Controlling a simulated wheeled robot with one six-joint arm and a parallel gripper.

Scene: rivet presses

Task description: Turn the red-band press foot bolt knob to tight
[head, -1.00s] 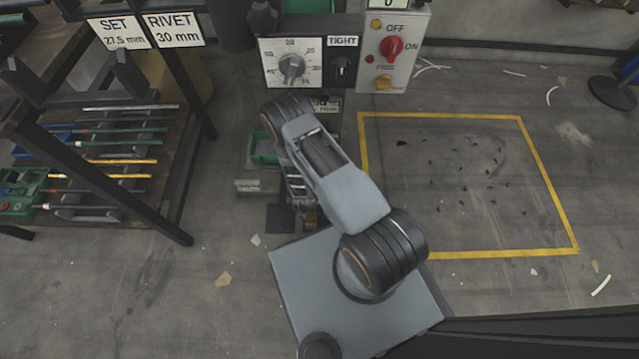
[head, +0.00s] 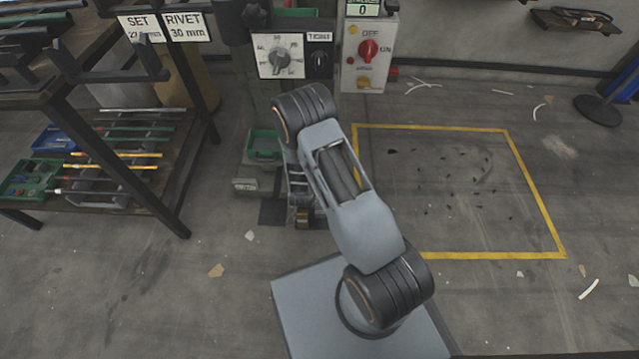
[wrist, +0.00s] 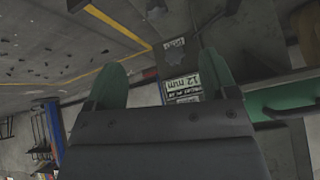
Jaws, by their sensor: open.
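In the head view the press carries a white dial plate (head: 262,68) and, beside it, a small black knob (head: 318,61) under a TIGHT label. In the wrist view a dark lobed knob (wrist: 175,52) shows beyond and between my fingertips, just past a white "12 mm" label (wrist: 182,86). I cannot tell for sure that it is the foot bolt knob, and I see no red band. My gripper (wrist: 162,72) is open, its two green fingers apart with nothing held between them. In the head view my arm hides the gripper and part of the press foot.
A red switch (head: 368,50) sits on a grey control box right of the dial. A rack (head: 160,205) with rods stands at the left. A green tray (head: 264,146) is low on the press. The yellow-outlined floor area (head: 480,256) at the right holds only small scraps.

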